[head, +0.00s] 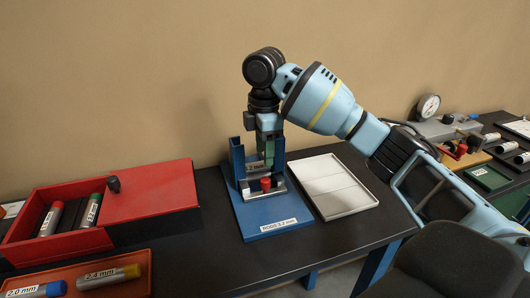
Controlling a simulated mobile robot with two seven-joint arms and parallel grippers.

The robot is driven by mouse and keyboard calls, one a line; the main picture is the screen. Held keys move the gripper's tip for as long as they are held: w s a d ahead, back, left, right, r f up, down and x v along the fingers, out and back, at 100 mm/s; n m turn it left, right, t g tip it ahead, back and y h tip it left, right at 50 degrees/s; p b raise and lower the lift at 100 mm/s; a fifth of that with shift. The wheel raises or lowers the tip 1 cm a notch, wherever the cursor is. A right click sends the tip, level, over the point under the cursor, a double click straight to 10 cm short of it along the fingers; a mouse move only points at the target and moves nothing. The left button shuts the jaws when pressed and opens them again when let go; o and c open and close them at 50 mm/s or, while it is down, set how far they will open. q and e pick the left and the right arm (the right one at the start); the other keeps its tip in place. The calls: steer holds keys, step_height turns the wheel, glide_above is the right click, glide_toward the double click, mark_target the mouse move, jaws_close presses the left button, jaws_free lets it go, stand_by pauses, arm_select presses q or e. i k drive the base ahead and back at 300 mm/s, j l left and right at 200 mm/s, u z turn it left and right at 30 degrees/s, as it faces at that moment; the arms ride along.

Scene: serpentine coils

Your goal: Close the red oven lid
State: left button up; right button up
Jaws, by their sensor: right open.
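The red oven (22,240) stands at the left of the black table. Its red lid (150,192) lies over the right part and reaches past the box, so the left part is uncovered. My right gripper (267,170) points down, open, at the blue stand (262,213), well right of the lid. It is just above a small red-topped piece (266,184); I cannot tell whether they touch. My left gripper is out of view.
A white tray (345,211) lies right of the blue stand. An orange tray (137,287) with labelled tubes is in front of the oven. A pressure gauge (428,107) and other equipment stand at the right.

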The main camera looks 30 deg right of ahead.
mark_target(136, 193)
steer(key=k, duration=1)
